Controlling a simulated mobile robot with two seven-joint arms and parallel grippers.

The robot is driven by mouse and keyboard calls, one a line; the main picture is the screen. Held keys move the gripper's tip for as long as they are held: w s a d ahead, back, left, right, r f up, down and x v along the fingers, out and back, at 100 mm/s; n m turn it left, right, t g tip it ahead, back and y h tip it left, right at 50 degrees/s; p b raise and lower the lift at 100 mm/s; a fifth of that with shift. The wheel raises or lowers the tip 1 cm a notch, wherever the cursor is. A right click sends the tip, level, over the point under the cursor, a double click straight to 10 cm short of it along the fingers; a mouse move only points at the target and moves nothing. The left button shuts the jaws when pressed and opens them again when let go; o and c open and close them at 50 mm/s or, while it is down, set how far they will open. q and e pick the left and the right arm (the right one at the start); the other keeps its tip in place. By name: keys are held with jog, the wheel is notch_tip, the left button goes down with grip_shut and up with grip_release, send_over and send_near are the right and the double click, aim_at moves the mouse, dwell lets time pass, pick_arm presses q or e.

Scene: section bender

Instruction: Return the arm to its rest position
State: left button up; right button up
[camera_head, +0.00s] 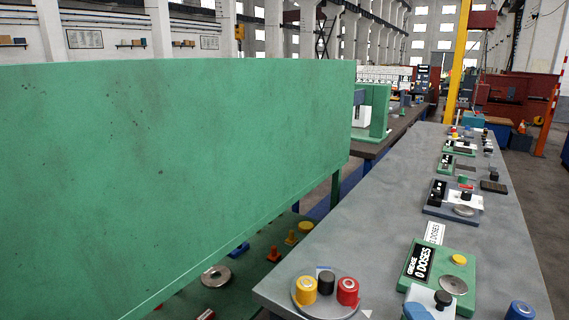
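Neither of my grippers shows in the head view, and no arm of mine can be made out. Whether an arm is at rest cannot be seen. A large green panel (170,170) fills the left half of the view and hides what lies behind it.
A long grey bench (385,225) runs away on the right. Near its front are a round tray (325,308) with yellow, black and red cylinders and a green "0 DOSES" block (468,270). A lower green surface (262,262) with small parts lies under the panel. Floor is open at right.

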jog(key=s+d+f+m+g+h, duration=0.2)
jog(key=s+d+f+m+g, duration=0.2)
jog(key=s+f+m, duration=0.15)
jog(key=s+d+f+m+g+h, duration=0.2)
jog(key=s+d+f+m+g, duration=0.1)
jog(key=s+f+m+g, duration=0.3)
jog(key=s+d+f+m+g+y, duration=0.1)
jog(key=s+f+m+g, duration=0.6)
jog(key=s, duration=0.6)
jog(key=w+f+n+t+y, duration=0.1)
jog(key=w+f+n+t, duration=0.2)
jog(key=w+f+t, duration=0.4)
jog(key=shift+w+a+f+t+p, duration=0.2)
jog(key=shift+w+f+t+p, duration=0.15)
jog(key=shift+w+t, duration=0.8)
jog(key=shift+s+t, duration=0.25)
